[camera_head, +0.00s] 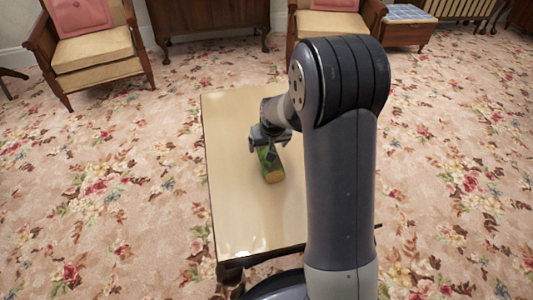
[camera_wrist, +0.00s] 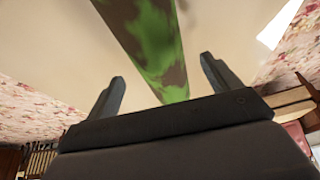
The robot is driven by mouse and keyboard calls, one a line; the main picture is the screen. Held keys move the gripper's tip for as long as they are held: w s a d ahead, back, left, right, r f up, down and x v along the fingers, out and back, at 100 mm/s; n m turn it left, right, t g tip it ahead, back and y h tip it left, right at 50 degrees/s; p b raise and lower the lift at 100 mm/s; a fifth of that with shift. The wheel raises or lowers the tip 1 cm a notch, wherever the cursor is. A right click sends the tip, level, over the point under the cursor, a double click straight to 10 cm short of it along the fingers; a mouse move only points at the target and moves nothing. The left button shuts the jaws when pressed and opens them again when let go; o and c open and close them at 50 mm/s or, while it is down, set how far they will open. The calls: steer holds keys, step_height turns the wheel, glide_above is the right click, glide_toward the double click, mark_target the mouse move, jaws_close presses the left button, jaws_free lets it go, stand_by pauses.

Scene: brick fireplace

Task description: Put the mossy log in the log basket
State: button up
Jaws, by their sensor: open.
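The mossy log (camera_head: 271,166) lies on a cream-topped table (camera_head: 234,205), its cut end facing me in the head view. In the wrist view the green and brown log (camera_wrist: 156,48) runs from the top edge down between the fingers. My gripper (camera_head: 268,140) is at the log's far part, its fingers on either side of the log. In the wrist view my gripper (camera_wrist: 162,85) is open, with a gap between each finger and the log. I cannot tell how far above the table the fingertips are. No log basket shows in either view.
The table top is otherwise bare. Flowered carpet surrounds it, with open floor at the left. Two armchairs with pink cushions (camera_head: 80,14) and a wooden cabinet (camera_head: 208,17) stand at the back. A blue-topped chest (camera_head: 407,25) stands at the back right.

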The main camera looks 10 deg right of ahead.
mark_target(268, 147)
steer(key=b+x, duration=0.1)
steer(key=x, duration=0.3)
steer(key=shift+s, duration=0.2)
steer(key=shift+c, duration=0.4)
steer(key=shift+r, duration=0.15)
steer(key=c, duration=1.5)
